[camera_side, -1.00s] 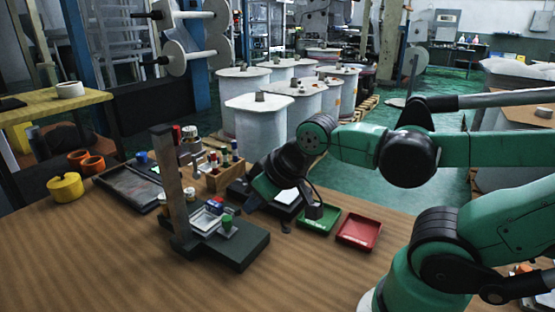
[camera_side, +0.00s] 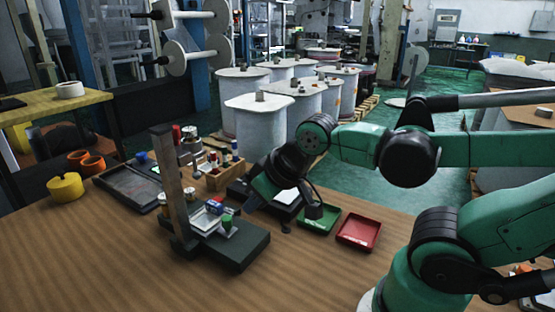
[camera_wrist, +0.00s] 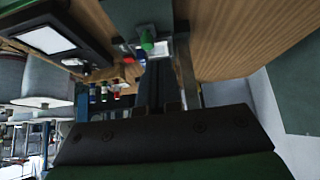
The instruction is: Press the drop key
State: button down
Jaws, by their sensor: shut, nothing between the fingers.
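The film tower stands on a dark base (camera_side: 240,246) on the wooden table, with an upright grey post (camera_side: 175,185). A small light platform (camera_side: 205,219) beside the post carries a green key (camera_side: 227,222) and a blue part (camera_side: 214,207). The green key also shows in the wrist view (camera_wrist: 147,40), near the top. I cannot read a label that marks it as the drop key. My gripper (camera_side: 243,207) is shut and empty, just right of the platform. Its dark fingers (camera_wrist: 160,75) point towards the platform. I cannot tell whether they touch the key.
A green tray (camera_side: 318,223) and a red tray (camera_side: 358,233) lie to the right. A wooden rack (camera_side: 226,178) of small coloured bottles stands behind. A grey flat tray (camera_side: 130,188) and yellow container (camera_side: 65,187) are left. The table front is clear.

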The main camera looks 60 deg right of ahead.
notch_tip(320, 180, up, 11)
jog(key=m+t+y, duration=0.1)
jog(key=m+t, duration=0.1)
jog(key=m, duration=0.6)
send_over(219, 201)
notch_tip(219, 201, down, 10)
jog(key=f, duration=0.1)
jog(key=shift+f, duration=0.3)
jog(key=shift+f, duration=4.35)
jog(key=shift+f, duration=0.15)
jog(key=shift+f, duration=0.3)
